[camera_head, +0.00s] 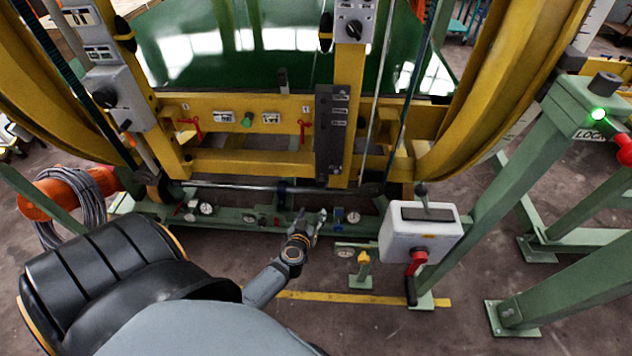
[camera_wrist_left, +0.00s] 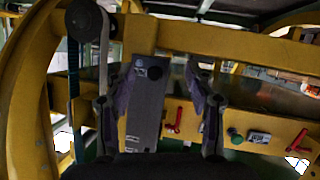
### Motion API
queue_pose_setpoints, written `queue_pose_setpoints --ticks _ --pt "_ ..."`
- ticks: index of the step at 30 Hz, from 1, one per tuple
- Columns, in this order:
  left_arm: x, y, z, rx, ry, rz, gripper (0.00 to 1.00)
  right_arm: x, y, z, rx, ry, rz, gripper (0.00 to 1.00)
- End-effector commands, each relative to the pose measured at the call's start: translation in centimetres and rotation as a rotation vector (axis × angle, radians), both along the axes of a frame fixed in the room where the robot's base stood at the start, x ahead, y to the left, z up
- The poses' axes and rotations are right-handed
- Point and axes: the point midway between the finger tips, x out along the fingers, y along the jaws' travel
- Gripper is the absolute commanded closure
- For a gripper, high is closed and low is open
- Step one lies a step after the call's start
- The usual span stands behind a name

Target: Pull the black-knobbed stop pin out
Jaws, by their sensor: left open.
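Other black knobs show on the yellow frame, one at the upper left (camera_head: 124,32) and one at the top middle (camera_head: 325,30). I cannot tell for certain which is the stop pin's. My left gripper (camera_head: 306,222) is open and empty in front of the low green rail, far from the post knob. Its two fingers (camera_wrist_left: 157,75) show in the left wrist view, with a grey panel (camera_wrist_left: 145,100) behind them. My right gripper is out of view.
A white box (camera_head: 420,238) with a red handle stands right of my left gripper. Big yellow rings flank the yellow frame (camera_head: 250,160). Green posts (camera_head: 500,190) stand at the right. An orange drum with cable (camera_head: 65,205) is at the left.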

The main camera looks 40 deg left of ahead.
Motion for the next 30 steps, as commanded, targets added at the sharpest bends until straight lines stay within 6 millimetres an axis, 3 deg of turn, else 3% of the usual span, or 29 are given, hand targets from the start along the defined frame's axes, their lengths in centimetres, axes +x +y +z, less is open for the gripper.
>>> queue_pose_setpoints --ticks 1,4,10,17,30 --pt "0.9 0.4 1.2 -0.024 -0.034 0.04 0.45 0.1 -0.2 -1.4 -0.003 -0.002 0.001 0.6" --pt "1.9 0.7 3.7 -0.077 -0.059 0.093 0.45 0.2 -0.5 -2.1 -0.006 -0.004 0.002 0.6" --pt "2.5 0.4 5.8 -0.133 -0.059 0.114 0.45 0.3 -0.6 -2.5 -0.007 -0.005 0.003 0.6" --pt "3.4 0.7 5.4 -0.136 -0.059 0.114 0.45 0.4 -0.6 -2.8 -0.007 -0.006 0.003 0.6" --pt "10.2 3.8 2.3 -0.136 -0.058 0.113 0.45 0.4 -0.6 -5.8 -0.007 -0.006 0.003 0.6"
